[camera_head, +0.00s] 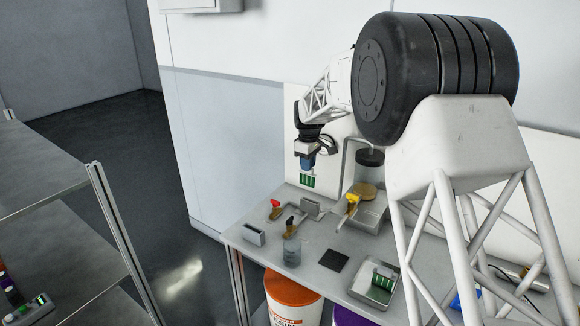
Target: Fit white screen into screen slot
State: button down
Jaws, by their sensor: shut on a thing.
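My gripper (307,168) hangs above the back left of the grey bench, pointing down. It is shut on a small panel (307,182), which shows green with pale upright stripes and hangs clear of the bench. A blue part sits between the gripper body and the panel. I cannot tell from this view whether this panel is the white screen. A pale upright holder (254,235) stands at the bench's left front, and another pale piece (311,206) stands below my gripper. I cannot tell which one has the screen slot.
Red-, black- and yellow-topped tools (275,209) stand near a clear jar (292,250). A black square (334,260) lies on the bench (318,276). A metal tray (360,287) holds a similar green-striped panel (383,280). A dark-lidded container (370,157) stands at the back right.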

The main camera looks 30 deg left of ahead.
jog(key=shift+w+d+f, duration=0.1)
jog(key=shift+w+d, duration=0.25)
jog(key=shift+w, duration=0.4)
jog(key=shift+f, duration=0.3)
jog(key=shift+f, duration=2.45)
jog(key=shift+f, duration=3.15)
dwell(0.9)
jog(key=c, duration=1)
grip_release()
